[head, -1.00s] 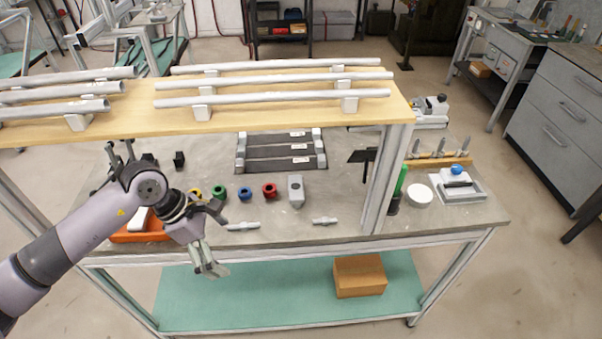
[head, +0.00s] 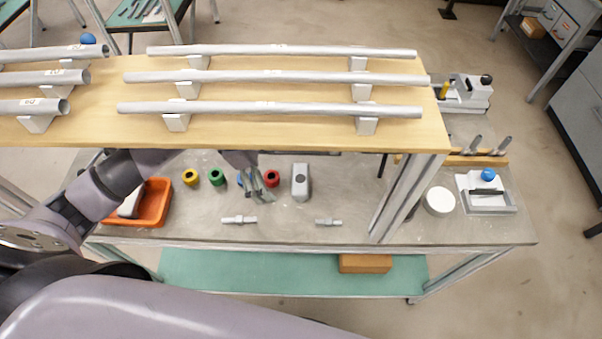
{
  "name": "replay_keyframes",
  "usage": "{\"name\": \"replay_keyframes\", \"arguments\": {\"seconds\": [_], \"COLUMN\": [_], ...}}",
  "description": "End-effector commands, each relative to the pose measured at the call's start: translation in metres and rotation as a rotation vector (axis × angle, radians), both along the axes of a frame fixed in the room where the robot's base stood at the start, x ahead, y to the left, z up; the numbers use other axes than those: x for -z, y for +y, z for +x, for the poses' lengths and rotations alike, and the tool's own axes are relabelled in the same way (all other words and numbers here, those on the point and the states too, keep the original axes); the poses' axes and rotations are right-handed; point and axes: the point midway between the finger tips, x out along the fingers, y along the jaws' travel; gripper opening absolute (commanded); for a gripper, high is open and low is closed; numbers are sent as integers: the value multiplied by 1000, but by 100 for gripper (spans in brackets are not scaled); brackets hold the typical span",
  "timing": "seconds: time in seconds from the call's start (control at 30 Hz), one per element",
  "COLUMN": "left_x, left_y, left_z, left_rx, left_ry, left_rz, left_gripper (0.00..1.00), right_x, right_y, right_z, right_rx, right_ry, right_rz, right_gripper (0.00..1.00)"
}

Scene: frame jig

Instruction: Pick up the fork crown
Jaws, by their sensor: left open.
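My left gripper (head: 260,190) reaches out from under the wooden shelf and hangs over the grey bench top, open and empty, with its fingers pointing toward the front. It largely hides a blue ring (head: 240,182). A grey block with a dark round hole (head: 301,183) stands to the right of the gripper, apart from it. Two small silver stepped pieces, a left one (head: 239,220) and a right one (head: 328,222), lie near the front edge of the bench. I cannot tell for certain which of these parts is the fork crown. My right gripper is not in view.
The wooden shelf (head: 290,135) with silver tubes overhangs the bench. Yellow (head: 190,177), green (head: 216,177) and red (head: 272,178) rings stand in a row. An orange bin (head: 152,203) is at left. A shelf post (head: 404,195) and white disc (head: 440,200) are at right.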

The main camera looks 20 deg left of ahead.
Motion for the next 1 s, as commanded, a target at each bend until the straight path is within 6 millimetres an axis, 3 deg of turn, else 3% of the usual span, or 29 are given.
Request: {"name": "replay_keyframes", "arguments": {"seconds": [0.17,0.37,0.53,0.73,1.0], "left_x": [-2,-2,-5,23,29], "left_y": [-23,-35,-63,-69,-70], "left_z": [7,10,17,19,20], "left_rx": [-1,-1,1,-3,-1], "left_ry": [1,1,2,4,1], "left_rz": [-1,0,-4,0,2], "left_gripper": [100,100,100,100,100], "right_x": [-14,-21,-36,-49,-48], "right_y": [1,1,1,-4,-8], "right_z": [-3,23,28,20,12], "right_rx": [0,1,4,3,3], "right_ry": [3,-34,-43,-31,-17], "right_rz": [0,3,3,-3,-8], "right_gripper": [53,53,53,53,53]}}
